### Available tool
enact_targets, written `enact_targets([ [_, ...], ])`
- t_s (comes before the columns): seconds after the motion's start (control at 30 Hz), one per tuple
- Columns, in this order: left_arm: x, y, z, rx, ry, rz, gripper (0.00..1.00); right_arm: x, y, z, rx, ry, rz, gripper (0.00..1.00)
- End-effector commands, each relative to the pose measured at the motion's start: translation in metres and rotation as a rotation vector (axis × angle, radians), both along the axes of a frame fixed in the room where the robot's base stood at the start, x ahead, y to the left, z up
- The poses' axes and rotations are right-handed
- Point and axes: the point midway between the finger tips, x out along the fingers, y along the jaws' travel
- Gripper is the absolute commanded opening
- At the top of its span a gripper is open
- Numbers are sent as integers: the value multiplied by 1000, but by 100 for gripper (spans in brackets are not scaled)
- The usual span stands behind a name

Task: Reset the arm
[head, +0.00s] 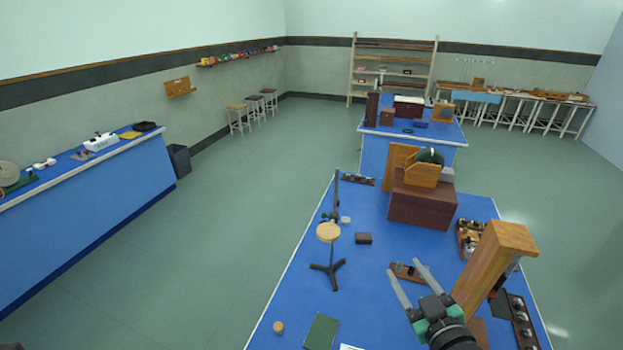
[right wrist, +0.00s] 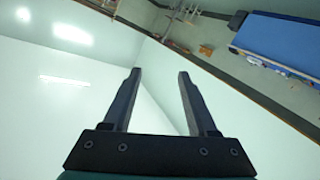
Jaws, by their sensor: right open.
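My right gripper (head: 408,279) is in the lower right of the head view, over the near blue bench (head: 290,285). Its two fingers are apart with nothing between them. In the right wrist view the open fingers (right wrist: 158,82) point toward the ceiling and upper walls, with a blue bench at the upper right. My left gripper is not in the head view.
A wooden post (head: 487,268) stands close to the right of my right gripper. A round-topped stand (head: 328,232), a small dark box (head: 363,239) and a brown box (head: 422,204) are on the bench.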

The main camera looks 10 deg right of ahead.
Motion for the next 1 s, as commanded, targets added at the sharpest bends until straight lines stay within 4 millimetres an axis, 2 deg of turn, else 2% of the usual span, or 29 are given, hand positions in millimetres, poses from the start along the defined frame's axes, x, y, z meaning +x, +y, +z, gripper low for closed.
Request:
enact_targets([
  [0.03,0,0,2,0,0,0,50,5,13,47,0,-90,19,58],
  [0.07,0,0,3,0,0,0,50,5,20,73,3,-143,30,58],
  [0.1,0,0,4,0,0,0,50,4,30,108,9,-212,42,58],
  [0.17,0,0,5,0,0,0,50,-3,43,159,24,-319,62,58],
  [0.2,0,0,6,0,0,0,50,-11,52,193,38,-391,76,58],
  [0.27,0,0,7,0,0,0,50,-27,64,243,65,-502,97,58],
  [0.3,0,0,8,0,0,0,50,-41,71,275,86,-577,109,58],
  [0.4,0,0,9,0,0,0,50,-83,81,343,150,-753,142,58],
  [0.5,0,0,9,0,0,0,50,-125,79,386,220,-896,161,58],
  [0.6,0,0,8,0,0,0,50,-155,73,401,320,-978,180,58],
  [0.73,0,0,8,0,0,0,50,-154,72,401,396,-972,202,58],
  [1.0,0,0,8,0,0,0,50,-153,72,400,397,-970,202,58],
])
